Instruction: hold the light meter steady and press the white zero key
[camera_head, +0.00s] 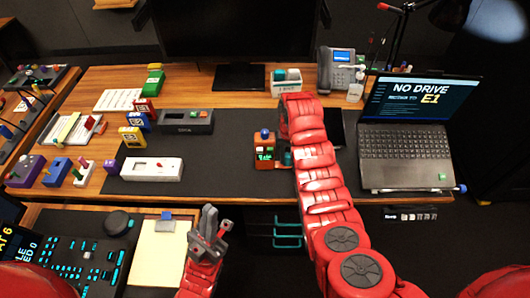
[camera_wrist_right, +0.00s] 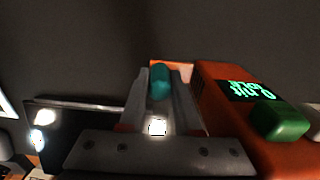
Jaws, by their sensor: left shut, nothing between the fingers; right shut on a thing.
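The light meter appears to be the orange box with a lit green display (camera_head: 264,153), on the dark desk mat with a blue ball on top. In the right wrist view the orange box (camera_wrist_right: 222,110) shows its display, a green key (camera_wrist_right: 279,119) and part of a pale key at the right edge (camera_wrist_right: 312,110). My right gripper (camera_head: 287,150) is beside the box, shut on a teal knob (camera_wrist_right: 160,82) that seems attached to it. The arm partly hides this contact in the head view. My left gripper (camera_head: 210,225) is shut and empty, near the yellow pad, away from the meter.
A white switch box (camera_head: 152,169) and a dark switch box (camera_head: 186,121) lie left of the meter. The laptop (camera_head: 413,130) and phone (camera_head: 340,69) stand to the right and back. The mat between the white box and meter is clear.

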